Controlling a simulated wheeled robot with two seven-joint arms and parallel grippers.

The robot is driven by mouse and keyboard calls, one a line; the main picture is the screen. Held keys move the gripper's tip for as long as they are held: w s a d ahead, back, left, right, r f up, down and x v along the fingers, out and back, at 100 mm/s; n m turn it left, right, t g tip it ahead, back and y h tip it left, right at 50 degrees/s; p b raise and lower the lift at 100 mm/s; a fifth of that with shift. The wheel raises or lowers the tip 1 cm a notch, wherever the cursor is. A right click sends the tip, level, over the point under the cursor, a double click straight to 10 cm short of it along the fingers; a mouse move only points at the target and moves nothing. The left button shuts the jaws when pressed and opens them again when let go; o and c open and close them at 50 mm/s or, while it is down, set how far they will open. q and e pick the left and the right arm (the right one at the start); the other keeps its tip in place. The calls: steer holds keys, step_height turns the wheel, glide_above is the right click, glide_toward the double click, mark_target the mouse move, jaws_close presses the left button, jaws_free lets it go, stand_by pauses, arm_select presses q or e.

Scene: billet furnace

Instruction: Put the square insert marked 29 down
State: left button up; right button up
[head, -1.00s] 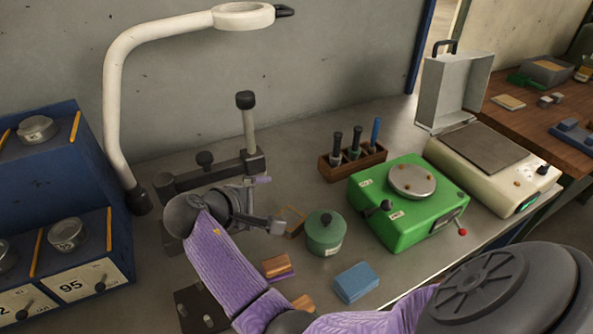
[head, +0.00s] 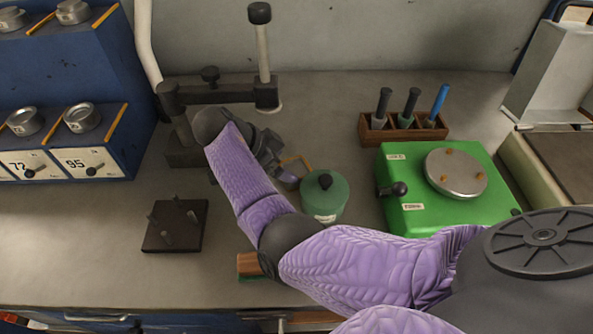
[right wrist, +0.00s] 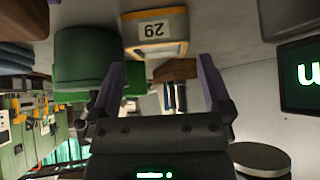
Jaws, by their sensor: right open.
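The insert marked 29 (right wrist: 155,32) shows in the right wrist view as a pale block with an orange-yellow band and a white label, its number upside down there. It rests on the bench beside the green lidded pot (right wrist: 85,62). In the head view its orange edge (head: 296,162) shows just left of the pot (head: 325,198), partly hidden by my gripper. My right gripper (right wrist: 158,88) is open and empty, its purple fingers apart and the insert beyond their tips. It also shows in the head view (head: 284,174). My left gripper is not in view.
A green device (head: 450,205) with a round plate stands right of the pot. A wooden rack (head: 403,128) of handled tools is behind. A black stand (head: 215,92) rises behind my gripper. A dark pegged plate (head: 174,226) lies left. A blue cabinet (head: 70,120) stands far left.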

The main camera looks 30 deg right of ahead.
mark_target(294, 168)
steer(key=b+x, duration=0.1)
steer(key=x, duration=0.4)
steer(key=shift+s, duration=0.1)
steer(key=shift+r, duration=0.2)
jaws_close()
